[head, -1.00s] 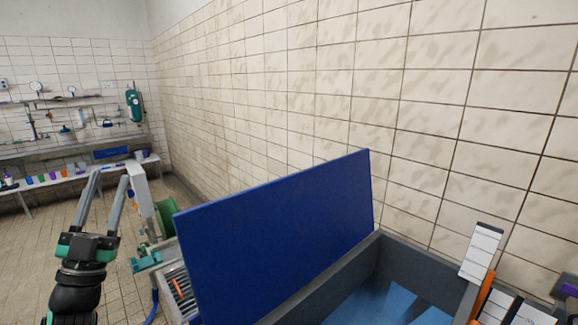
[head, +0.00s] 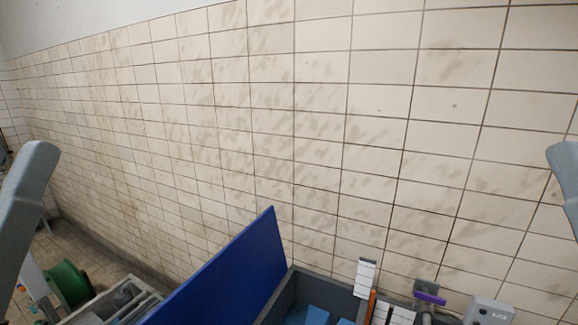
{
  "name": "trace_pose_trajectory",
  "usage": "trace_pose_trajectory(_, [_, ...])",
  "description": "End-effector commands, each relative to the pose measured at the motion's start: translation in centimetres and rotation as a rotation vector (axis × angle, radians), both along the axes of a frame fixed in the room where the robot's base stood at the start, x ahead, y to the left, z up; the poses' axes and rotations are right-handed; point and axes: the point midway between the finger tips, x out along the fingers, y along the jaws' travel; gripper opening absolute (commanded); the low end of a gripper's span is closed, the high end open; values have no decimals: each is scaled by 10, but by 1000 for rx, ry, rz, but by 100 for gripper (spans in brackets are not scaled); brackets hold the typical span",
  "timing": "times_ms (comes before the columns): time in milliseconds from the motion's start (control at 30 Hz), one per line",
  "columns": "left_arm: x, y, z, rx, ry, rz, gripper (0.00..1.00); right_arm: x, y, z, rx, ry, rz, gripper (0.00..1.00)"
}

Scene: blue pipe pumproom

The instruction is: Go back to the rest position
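Neither gripper shows in the head view. A grey link of my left arm (head: 27,205) rises at the left edge, and a grey link of my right arm (head: 566,165) shows at the right edge. The hands of both arms are outside the picture, so what they hold or how they stand cannot be seen.
A dark grey bin (head: 277,300) with blue pieces inside stands at the bottom, beside a raised blue panel (head: 240,268). A green reel (head: 68,285) and a grey tray (head: 118,298) are at lower left. A tiled wall (head: 300,130) closes off the back.

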Motion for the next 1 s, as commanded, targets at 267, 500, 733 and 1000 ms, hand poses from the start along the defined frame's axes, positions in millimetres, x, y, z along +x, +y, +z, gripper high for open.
trace_pose_trajectory(267, [0, 0, 140, -1, 1, 1, 45, 0, 0, 140, 0, 0, 0, 0])
trace_pose_trajectory(500, [0, 1, 155, -1, 1, 1, 45, 0, 0, 155, 0, 1, 0, 0])
trace_pose_trajectory(733, [0, 0, 152, -1, 0, 1, 45, 0, 0, 152, 0, 1, 0, 0])
trace_pose_trajectory(1000, [0, 0, 153, -1, 0, 1, 45, 0, 0, 152, 0, 1, 0, 0])
